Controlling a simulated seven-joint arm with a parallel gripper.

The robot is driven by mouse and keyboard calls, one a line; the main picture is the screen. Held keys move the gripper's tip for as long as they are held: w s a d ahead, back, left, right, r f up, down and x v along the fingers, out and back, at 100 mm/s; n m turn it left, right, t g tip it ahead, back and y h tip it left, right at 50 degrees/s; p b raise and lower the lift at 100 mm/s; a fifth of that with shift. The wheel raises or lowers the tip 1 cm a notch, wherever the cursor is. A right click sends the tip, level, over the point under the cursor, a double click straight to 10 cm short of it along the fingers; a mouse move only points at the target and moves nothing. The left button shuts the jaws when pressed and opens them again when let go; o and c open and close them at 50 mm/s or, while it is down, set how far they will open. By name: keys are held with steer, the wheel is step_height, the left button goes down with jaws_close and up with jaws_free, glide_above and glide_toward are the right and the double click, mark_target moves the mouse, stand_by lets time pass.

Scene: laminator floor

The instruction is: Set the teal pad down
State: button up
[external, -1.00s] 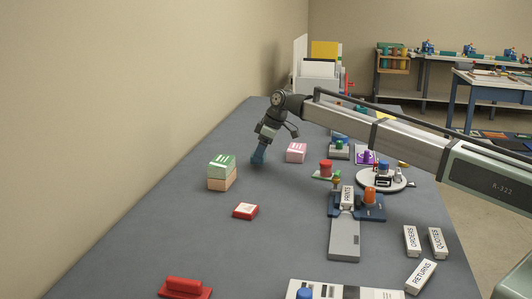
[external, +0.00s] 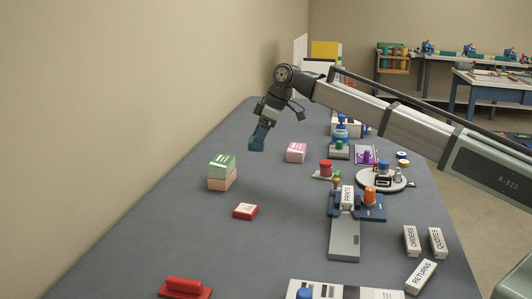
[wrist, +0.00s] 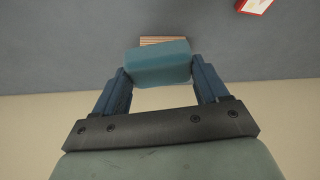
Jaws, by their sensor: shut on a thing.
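The teal pad (wrist: 158,63) is a rounded block held between the two blue fingers of my gripper (external: 257,145) in the wrist view. In the external view my gripper points down above the grey table, right of the green-and-peach stack (external: 221,172) and left of a pink pad (external: 296,152). The pad cannot be told clearly from the blue fingers there. The fingertips appear to be above the table. In the wrist view a tan striped edge (wrist: 163,40) shows just beyond the pad; most of that thing is hidden.
A red-and-white pad (external: 245,211) lies in front of the stack; a red one also shows in the wrist view (wrist: 256,4). Stamps, a round turntable (external: 385,182) and white labelled blocks stand to the right. The table is clear between the stack and the pink pad.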

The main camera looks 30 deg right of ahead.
steer(key=s+d+f+n+g, duration=0.1)
steer(key=s+n, duration=0.2)
steer(key=s, duration=0.6)
steer(key=s+d+f+n+g, duration=0.15)
steer(key=s+n, duration=0.25)
steer(key=s, duration=0.6)
steer(key=shift+w+f, duration=0.2)
steer(key=shift+f, duration=4.55)
steer(key=shift+f, duration=0.15)
steer(key=o, duration=1)
steer(key=shift+o, duration=0.2)
steer(key=v, duration=1.2)
steer(key=shift+w+d, duration=0.15)
